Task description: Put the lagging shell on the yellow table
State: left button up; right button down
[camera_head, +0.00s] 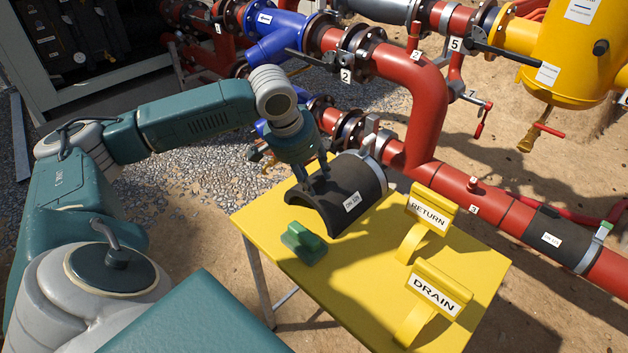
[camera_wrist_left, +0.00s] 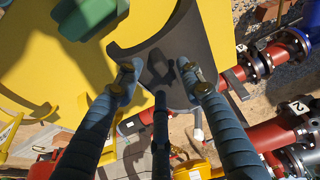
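The lagging shell (camera_head: 361,183) is a dark grey half-cylinder with a white label. It rests on the far part of the yellow table (camera_head: 345,285), arched side up, near the edge by the pipes. My left gripper (camera_head: 316,182) is at the left part of the shell, fingers pointing down. In the left wrist view, the fingers (camera_wrist_left: 158,72) are spread apart, with the shell (camera_wrist_left: 165,42) below and between them and a finger shadow on its surface. Whether the fingertips touch it, I cannot tell. My right gripper is not in view.
A green block (camera_head: 303,241) sits on the table's left side. Yellow RETURN (camera_head: 429,217) and DRAIN (camera_head: 436,290) signs stand on its right. Red pipes (camera_head: 430,100) run close behind the table; one carries another dark sleeve (camera_head: 560,238). The table's middle is clear.

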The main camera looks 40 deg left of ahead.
pick_arm(q)
jog(key=v, duration=1)
jog(key=shift+a, duration=0.1)
